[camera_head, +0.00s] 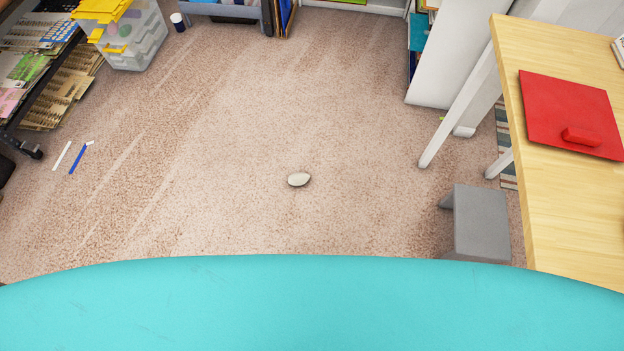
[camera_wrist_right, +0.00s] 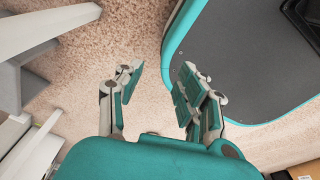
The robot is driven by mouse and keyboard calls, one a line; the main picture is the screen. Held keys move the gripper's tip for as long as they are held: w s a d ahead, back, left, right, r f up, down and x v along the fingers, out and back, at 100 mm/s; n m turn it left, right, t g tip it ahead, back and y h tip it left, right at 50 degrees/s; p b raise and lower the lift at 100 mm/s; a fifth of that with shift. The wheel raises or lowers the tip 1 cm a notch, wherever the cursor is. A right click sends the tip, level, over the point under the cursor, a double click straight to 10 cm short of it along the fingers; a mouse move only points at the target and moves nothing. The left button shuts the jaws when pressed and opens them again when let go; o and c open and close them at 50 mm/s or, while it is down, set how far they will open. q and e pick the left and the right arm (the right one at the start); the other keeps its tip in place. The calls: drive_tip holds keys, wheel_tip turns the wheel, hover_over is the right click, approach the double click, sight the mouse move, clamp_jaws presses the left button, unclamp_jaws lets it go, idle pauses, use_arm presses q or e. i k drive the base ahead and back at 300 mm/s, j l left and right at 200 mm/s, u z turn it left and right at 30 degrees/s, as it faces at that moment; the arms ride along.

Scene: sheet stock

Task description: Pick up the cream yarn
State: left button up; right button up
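A small cream oval thing (camera_head: 299,180), which looks like the cream yarn, lies alone on the carpet near the middle of the head view. It is too small to make out strands. My right gripper (camera_wrist_right: 157,82) shows in the right wrist view with its two fingers apart and nothing between them. Carpet and part of my own teal and dark grey body are beyond the fingers. The cream thing is not seen in the wrist view. Neither gripper shows in the head view, and my left gripper is in no view.
A wooden table (camera_head: 565,190) bearing a red sheet (camera_head: 560,100) stands at right, with a grey stool (camera_head: 482,225) beside it. A clear plastic bin (camera_head: 135,45) and a paper rack are at far left. Blue and white strips (camera_head: 78,158) lie on the carpet. The carpet around the cream thing is clear.

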sight(298, 178)
drive_tip(key=i+j+z, duration=0.1)
drive_tip(key=z, duration=0.35)
drive_tip(key=i+j+z, duration=0.1)
drive_tip(key=z, duration=0.35)
drive_tip(key=j+z, duration=0.3)
drive_tip(key=z, duration=0.2)
drive_tip(key=j+z, duration=0.25)
drive_tip(key=z, duration=0.2)
drive_tip(key=j+z, duration=0.25)
drive_tip(key=z, duration=0.2)
drive_tip(key=i+j, duration=0.05)
